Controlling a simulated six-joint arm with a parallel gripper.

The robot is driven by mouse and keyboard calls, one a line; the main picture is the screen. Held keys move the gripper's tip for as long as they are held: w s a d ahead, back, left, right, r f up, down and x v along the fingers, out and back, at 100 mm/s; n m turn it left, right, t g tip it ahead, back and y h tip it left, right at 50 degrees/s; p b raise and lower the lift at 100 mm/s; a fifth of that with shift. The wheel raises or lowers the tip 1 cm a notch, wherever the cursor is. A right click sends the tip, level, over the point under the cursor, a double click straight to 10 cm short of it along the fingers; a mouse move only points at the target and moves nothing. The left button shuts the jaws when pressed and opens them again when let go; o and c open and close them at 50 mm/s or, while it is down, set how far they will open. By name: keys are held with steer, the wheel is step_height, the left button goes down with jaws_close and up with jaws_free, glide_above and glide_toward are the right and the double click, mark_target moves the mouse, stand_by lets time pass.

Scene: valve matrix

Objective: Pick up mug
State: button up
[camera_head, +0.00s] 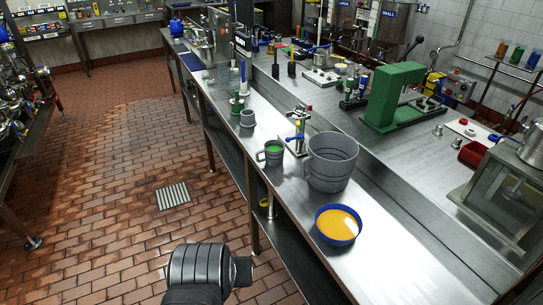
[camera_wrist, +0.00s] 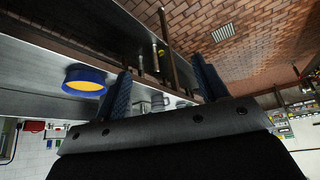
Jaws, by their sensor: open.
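A grey mug (camera_head: 270,152) with a side handle and green inside stands upright on the steel counter in the head view. A smaller grey mug-like vessel (camera_head: 247,118) stands behind it, and a large grey ribbed jug (camera_head: 331,162) stands to its right. I cannot tell which one the task means. My gripper (camera_wrist: 160,68) is open and empty in the wrist view, with its two dark blue fingers apart. Small grey vessels (camera_wrist: 158,102) show between the fingers at a distance, partly cut off by the gripper body. In the head view my arm is over the floor, left of the counter.
A blue bowl of orange-yellow contents (camera_head: 338,225) stands near the counter's front; it also shows in the wrist view (camera_wrist: 85,79). A tap-like fixture (camera_head: 298,130) is close behind the mug. A green press (camera_head: 395,97) stands farther right. The tiled floor (camera_head: 120,210) is open.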

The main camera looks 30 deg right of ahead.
steer(key=w+d+r+n+g+y, duration=0.1)
steer(key=w+d+r, duration=0.3)
steer(key=w, duration=0.4)
steer(key=w+d+r+n+g, duration=0.1)
steer(key=w+d+r, duration=0.35)
steer(key=w, duration=0.25)
steer(key=w+d+r+n+y, duration=0.1)
steer(key=w+d+r, duration=0.25)
steer(key=w, duration=0.45)
steer(key=n+g, duration=0.3)
steer(key=n, duration=0.1)
glide_above(269, 155)
steer(key=w+a, duration=0.2)
steer(key=a, duration=0.2)
step_height(269, 155, down, 7)
steer(key=shift+h, duration=0.4)
steer(key=f, duration=0.6)
steer(key=d+f, duration=0.1)
steer(key=f, duration=1)
steer(key=shift+w+d+f, duration=0.1)
steer(key=shift+d+f, duration=0.25)
steer(key=shift+f, duration=0.05)
steer(key=shift+r, duration=0.1)
steer(key=c, duration=1.3)
